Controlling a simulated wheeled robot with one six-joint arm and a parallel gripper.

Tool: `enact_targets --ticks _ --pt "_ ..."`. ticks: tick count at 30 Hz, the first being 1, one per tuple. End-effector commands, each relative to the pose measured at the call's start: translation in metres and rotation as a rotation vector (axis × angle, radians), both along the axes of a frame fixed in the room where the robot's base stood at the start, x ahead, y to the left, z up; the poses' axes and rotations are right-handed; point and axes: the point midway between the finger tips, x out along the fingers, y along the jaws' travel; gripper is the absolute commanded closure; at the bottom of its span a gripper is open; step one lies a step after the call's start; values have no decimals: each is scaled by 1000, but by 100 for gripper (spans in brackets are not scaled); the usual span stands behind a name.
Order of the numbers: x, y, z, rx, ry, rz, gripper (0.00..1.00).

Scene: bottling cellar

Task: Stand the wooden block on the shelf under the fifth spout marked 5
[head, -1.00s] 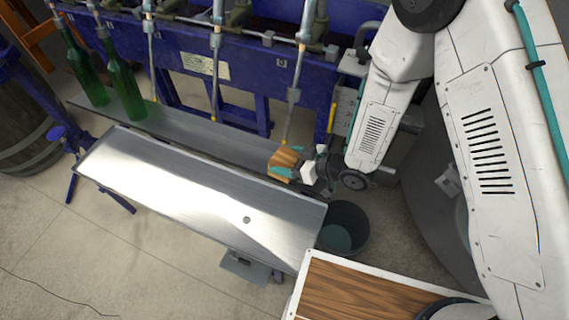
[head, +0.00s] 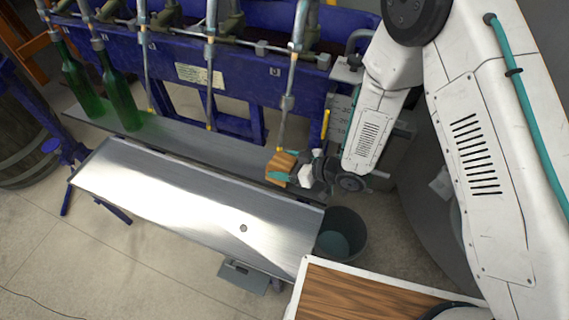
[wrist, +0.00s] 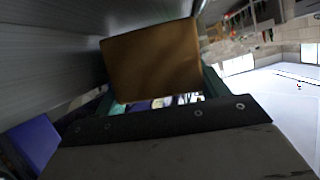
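The wooden block (head: 284,164) is between the teal fingers of my gripper (head: 283,172), which is shut on it. The block is at the right end of the narrow grey shelf (head: 185,136), just below the tip of the rightmost visible spout (head: 288,102). I cannot tell whether the block touches the shelf. In the wrist view the block (wrist: 152,60) fills the upper middle between the teal fingers, with a grey ribbed surface at its left. The spout numbers are too small to read, and part of the shelf is hidden behind the block and gripper.
Two green bottles (head: 120,92) stand on the shelf's left part. A wide shiny metal tray (head: 180,205) lies in front of the shelf. A grey bucket (head: 355,225) stands right of the tray. The blue filler frame (head: 240,80) is behind. A barrel (head: 22,140) stands at far left.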

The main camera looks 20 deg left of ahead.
Motion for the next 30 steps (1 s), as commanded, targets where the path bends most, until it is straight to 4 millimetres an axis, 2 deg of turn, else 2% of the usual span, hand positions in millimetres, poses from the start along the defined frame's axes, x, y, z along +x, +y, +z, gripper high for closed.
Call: enact_targets --ticks 1,8,15,16,18,24,30 --pt "9 -5 -8 -21 9 -30 9" --pt "8 -11 -5 -21 11 -31 9" --pt "0 -48 15 -10 3 -26 8" --pt "0 -52 18 -8 2 -25 2" --pt "-4 -60 23 -6 0 -18 2" --pt "-12 -70 32 0 -4 -1 2" --pt "-13 -72 33 1 -4 1 2"
